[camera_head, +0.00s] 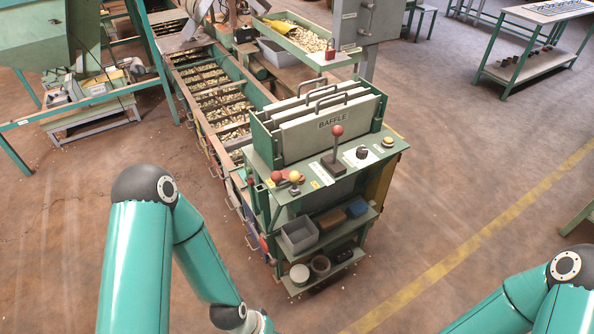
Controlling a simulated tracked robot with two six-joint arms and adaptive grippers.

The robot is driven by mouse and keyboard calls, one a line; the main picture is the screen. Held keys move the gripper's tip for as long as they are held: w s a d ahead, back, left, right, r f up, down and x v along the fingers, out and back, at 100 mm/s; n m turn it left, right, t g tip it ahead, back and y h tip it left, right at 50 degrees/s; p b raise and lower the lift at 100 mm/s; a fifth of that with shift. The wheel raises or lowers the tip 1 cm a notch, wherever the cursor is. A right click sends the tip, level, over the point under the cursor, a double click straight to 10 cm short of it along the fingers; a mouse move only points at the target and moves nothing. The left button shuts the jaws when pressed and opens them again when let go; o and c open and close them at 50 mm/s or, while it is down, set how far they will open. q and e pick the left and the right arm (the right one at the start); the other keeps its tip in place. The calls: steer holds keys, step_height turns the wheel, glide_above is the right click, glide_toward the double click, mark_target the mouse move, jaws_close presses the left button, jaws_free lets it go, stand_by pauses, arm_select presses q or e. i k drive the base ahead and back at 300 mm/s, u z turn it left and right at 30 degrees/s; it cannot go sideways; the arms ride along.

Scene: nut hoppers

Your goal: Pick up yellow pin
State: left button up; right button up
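A small pin with a round yellow head (294,176) stands at the front left corner of the green control stand (345,172). A red-headed pin (276,177) is just to its left. My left arm comes in at the lower left and bends down out of the bottom edge, so its gripper is out of view. My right arm shows only at the lower right corner, and its gripper is also out of view. Neither visible part of my arms touches the stand.
The stand carries upright baffle plates (318,125), a red-knobbed lever (336,145) and a black knob (362,152). Shelves below hold a grey bin (299,234) and a blue box. A long nut hopper line (210,95) runs behind. Brown floor (470,180) at the right is clear.

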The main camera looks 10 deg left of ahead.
mark_target(295, 176)
steer(key=u, duration=0.25)
steer(key=i, duration=0.6)
steer(key=u, duration=0.6)
